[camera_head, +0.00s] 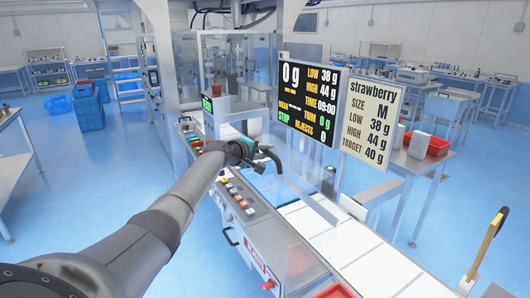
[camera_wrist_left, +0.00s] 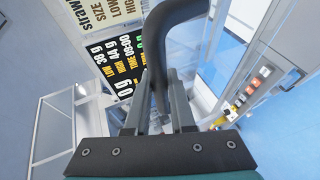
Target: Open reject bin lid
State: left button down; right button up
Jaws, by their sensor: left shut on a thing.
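My left gripper (camera_head: 255,152) reaches in from the left over the conveyor machine. In the left wrist view its two fingers (camera_wrist_left: 160,78) are shut on a dark curved bar (camera_wrist_left: 168,28), which bends toward the right at the top. The same dark bar (camera_head: 275,158) shows small beside the fingers in the head view. I cannot tell what the bar is fixed to, or pick out the reject bin lid for certain. My right gripper is not in view.
A white conveyor belt (camera_head: 345,243) runs below and right of the gripper. A display (camera_head: 308,101) and a strawberry sign (camera_head: 371,117) stand behind it. A control panel with buttons (camera_head: 238,198) lies beneath my arm. A red tray (camera_head: 437,146) sits on the right table.

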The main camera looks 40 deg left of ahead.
pick_arm(q)
jog(key=shift+d, duration=0.1)
jog(key=c, duration=0.8)
grip_release()
jog(key=shift+o, duration=0.2)
jog(key=shift+p+v, duration=0.3)
jog(key=shift+v, duration=0.5)
jog(key=a+v, duration=0.1)
jog(key=v, duration=1.2)
jog(key=shift+s+d, duration=0.25)
jog(key=shift+d, duration=0.2)
jog(key=shift+r, duration=0.15)
